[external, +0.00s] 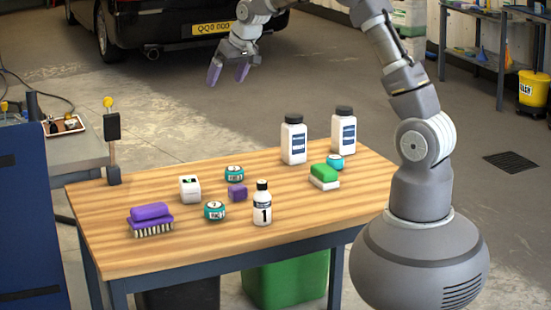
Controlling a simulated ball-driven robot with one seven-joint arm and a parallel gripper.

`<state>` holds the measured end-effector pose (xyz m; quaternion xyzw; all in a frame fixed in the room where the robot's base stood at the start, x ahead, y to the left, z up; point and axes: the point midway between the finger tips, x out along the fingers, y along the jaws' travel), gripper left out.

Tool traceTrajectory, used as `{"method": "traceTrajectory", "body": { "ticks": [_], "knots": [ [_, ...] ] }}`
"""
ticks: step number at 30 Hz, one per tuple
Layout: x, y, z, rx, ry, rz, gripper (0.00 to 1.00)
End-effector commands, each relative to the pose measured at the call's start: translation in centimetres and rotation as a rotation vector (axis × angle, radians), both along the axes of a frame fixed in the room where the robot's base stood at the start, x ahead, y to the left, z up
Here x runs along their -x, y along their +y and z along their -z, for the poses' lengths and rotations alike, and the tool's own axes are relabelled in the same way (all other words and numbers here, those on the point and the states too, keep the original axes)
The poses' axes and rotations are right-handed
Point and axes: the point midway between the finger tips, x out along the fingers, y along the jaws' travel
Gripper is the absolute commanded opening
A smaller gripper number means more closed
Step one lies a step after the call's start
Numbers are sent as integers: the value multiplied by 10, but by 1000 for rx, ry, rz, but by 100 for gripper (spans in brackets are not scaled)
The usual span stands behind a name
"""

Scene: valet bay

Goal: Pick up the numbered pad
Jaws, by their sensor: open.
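No number can be made out on any pad-like thing. A green-and-white sponge-like pad (324,176) lies at the right of the wooden table, and a small purple block (237,193) lies near the middle. Numbers or print show on a small white bottle (262,207) marked 1, a teal tin (215,211) at the front and another teal tin (234,174) behind it. My gripper (228,76) is open and empty, high beyond the table's back edge, with its purple-tipped fingers apart and pointing down.
Two white bottles with dark caps (294,142) (344,132) stand at the back right, with a third teal tin (335,162) near them. The table's front right (320,213) is bare.

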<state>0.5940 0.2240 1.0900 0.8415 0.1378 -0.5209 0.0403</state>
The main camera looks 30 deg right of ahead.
Motion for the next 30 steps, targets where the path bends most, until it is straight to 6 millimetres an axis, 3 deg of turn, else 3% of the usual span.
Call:
{"method": "traceTrajectory", "body": {
  "ticks": [1, 3, 6, 9, 13, 27, 30],
  "knots": [
    [13, 26, 48, 41, 99, -38, 89],
    [36, 51, 110, 95, 210, -77, 89],
    [70, 71, 176, 164, 328, -116, 89],
    [93, 78, 214, 211, 394, -137, 89],
    [104, 80, 240, 232, 424, -144, 89],
    [104, 86, 306, 233, 425, -145, 89],
    [103, 86, 312, 231, 422, -145, 89]
  ]
}}
